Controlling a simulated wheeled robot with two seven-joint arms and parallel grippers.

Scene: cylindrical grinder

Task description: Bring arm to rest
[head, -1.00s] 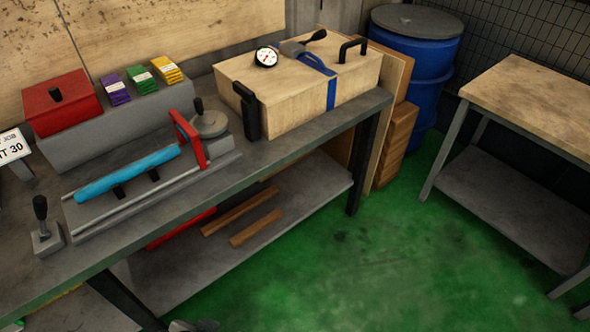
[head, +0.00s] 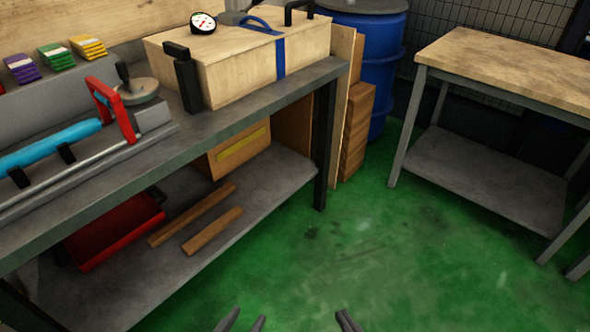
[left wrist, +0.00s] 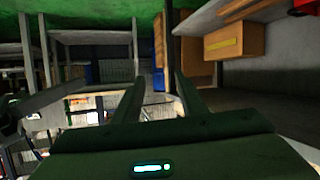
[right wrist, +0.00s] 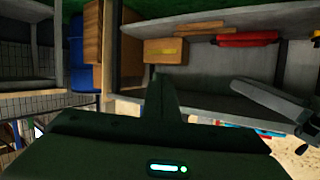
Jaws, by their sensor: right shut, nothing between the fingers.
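My left gripper (head: 242,322) shows at the bottom edge of the head view, over the green floor. In the left wrist view its two fingers (left wrist: 157,100) stand apart with nothing between them, so it is open. My right gripper (head: 347,320) is to the right of it at the same edge. In the right wrist view its fingers (right wrist: 162,98) are together and hold nothing. Both grippers are in front of the workbench (head: 225,135), clear of it. The rest of both arms is out of the head view.
A wooden case (head: 240,60) with a dial gauge (head: 203,23) stands on the bench, right of the grinder's red bracket (head: 115,108). A red bin (head: 115,230) and wooden bars lie on the lower shelf. A blue drum (head: 378,70) and a second table (head: 510,65) stand behind. Green floor is open.

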